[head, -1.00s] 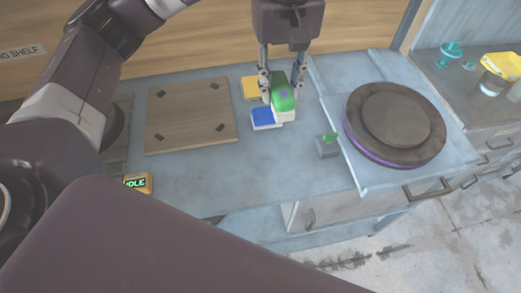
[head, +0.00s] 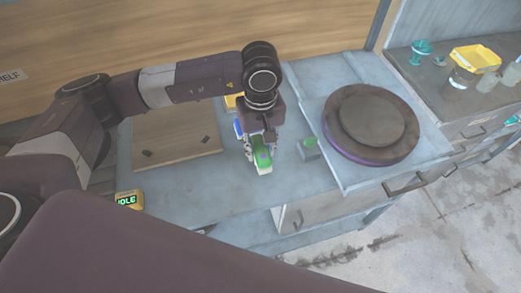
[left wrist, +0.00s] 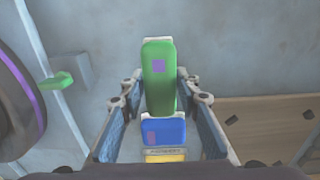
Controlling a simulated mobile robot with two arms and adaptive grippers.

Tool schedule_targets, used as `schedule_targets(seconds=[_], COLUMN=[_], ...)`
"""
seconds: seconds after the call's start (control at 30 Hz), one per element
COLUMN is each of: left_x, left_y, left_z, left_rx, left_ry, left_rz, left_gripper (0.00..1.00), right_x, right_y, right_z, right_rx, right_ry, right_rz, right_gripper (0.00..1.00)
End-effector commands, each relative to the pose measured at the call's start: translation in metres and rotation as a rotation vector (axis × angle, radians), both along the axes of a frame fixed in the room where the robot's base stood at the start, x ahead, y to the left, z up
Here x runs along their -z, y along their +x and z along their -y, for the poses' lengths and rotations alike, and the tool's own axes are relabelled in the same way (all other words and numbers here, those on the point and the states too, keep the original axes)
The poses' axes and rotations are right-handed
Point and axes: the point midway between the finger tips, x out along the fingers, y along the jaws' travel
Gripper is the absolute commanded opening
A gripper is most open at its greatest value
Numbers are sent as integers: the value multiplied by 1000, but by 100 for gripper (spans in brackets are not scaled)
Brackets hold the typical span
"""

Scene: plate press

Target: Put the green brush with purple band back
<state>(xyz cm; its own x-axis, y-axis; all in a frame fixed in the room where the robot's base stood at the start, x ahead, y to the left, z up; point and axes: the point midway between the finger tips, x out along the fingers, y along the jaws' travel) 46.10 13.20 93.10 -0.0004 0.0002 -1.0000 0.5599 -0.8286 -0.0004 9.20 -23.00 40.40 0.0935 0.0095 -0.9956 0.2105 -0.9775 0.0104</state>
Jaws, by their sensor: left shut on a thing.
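My left gripper (head: 261,143) points down over the bench and is shut on the brush, with a finger on each side. The left wrist view shows both fingers (left wrist: 159,82) flanking it. I cannot tell whether its underside touches the bench. A blue brush (left wrist: 164,131) and a yellow one (left wrist: 165,155) lie behind it, partly hidden by my arm in the head view. My right gripper is not in view.
A round dark press plate (head: 372,124) with a purple rim stands right of the brush. A small grey block with a green knob (head: 308,147) is between them. A wooden board (head: 175,143) lies left. The bench front (head: 225,185) is clear. An IDLE display (head: 128,200) sits front left.

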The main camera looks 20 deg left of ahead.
Motion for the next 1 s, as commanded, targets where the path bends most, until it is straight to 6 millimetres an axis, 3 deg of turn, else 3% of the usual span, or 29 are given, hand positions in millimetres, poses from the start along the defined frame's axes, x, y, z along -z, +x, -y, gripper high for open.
schedule_targets(seconds=[0.17,0.53,0.57,0.7,1.0], left_x=[21,26,26,25,24], left_y=[0,0,0,0,0], left_z=[0,0,0,0,0], left_rx=[0,0,0,0,0], left_ry=[1,1,1,1,1], left_rz=[-2,1,1,1,0], left_gripper=[7,7,31,46,47], right_x=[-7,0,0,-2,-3], right_y=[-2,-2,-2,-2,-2], right_z=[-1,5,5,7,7], right_rx=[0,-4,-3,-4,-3], right_ry=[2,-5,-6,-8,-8], right_rz=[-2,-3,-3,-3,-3], right_gripper=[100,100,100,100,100])
